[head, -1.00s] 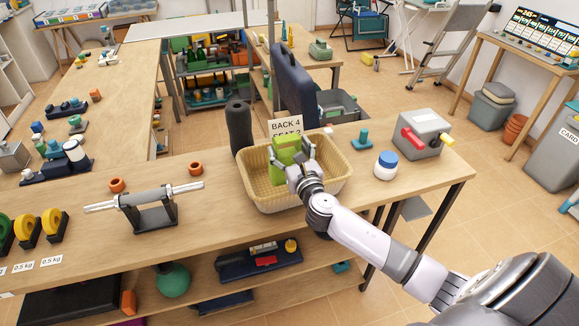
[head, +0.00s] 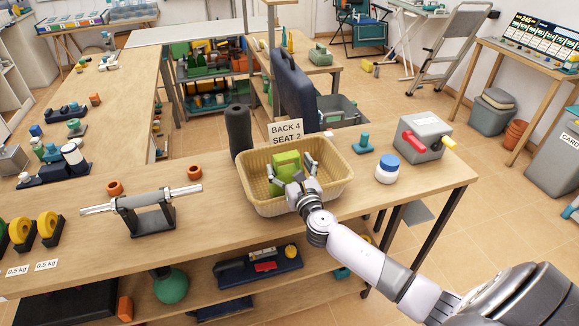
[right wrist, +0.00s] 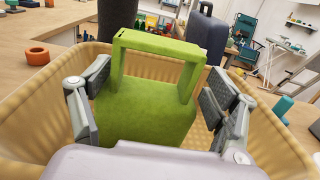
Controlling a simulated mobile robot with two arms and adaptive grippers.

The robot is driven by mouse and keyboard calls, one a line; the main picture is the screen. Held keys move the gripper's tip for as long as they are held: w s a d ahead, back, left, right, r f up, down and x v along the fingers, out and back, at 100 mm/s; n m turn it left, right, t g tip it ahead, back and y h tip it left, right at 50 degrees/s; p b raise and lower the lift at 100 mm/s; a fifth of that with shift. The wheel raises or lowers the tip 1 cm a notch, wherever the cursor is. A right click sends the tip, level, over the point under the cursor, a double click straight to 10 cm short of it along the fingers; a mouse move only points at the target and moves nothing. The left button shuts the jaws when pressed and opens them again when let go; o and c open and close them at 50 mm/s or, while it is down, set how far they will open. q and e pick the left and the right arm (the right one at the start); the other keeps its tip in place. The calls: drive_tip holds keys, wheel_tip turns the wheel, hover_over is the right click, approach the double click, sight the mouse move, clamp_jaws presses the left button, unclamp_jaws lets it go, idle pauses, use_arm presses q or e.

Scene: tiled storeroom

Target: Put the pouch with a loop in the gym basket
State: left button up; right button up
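The green pouch with a loop (head: 286,172) is inside the tan gym basket (head: 333,183) on the bench. In the right wrist view the pouch (right wrist: 145,110) stands with its square loop up, between the basket's walls (right wrist: 35,110). My right gripper (head: 292,178) is over the basket at the pouch. Its fingers (right wrist: 160,105) are spread on either side of the pouch, with gaps to it, so it is open. The pouch's underside is hidden. My left gripper is not in view.
A dark roller (head: 239,130) and a sign (head: 286,132) stand behind the basket. A white jar with a blue lid (head: 387,168) and a grey box with red and yellow handles (head: 422,138) are to the right. A dumbbell on a stand (head: 146,208) is to the left.

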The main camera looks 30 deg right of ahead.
drive_tip(key=shift+o, duration=0.7)
drive_tip(key=shift+r, duration=0.1)
drive_tip(key=b+v, duration=0.1)
drive_tip(key=v, duration=1.1)
